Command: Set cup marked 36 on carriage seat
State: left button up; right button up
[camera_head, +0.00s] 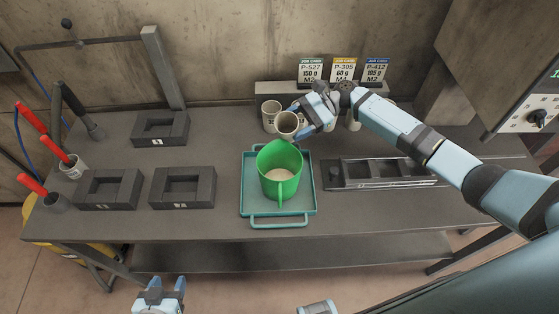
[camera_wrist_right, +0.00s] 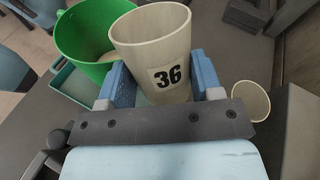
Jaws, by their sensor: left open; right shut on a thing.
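The cup marked 36 (camera_wrist_right: 155,50) is beige and empty-looking, with its number facing the right wrist camera. My right gripper (camera_wrist_right: 163,85) is shut on it, a finger on each side. In the head view the held cup (camera_head: 287,124) is tilted, just behind the green bucket, and my right gripper (camera_head: 308,112) comes from the right. A dark carriage rail unit (camera_head: 385,183) lies on the bench right of the teal tray; its exact seat is hard to make out. My left gripper (camera_head: 162,294) is open and empty, low in front of the bench.
The green bucket (camera_head: 281,186) with pale contents stands in the teal tray (camera_head: 248,208). Another cup (camera_head: 270,108) stands behind the held cup. Three job cards (camera_head: 343,70) stand at the back. Dark square frames (camera_head: 183,204) and red-handled tools (camera_head: 31,183) are at left.

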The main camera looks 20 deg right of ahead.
aim_at(415, 170)
jog(key=k+z, duration=0.1)
jog(key=z, duration=0.6)
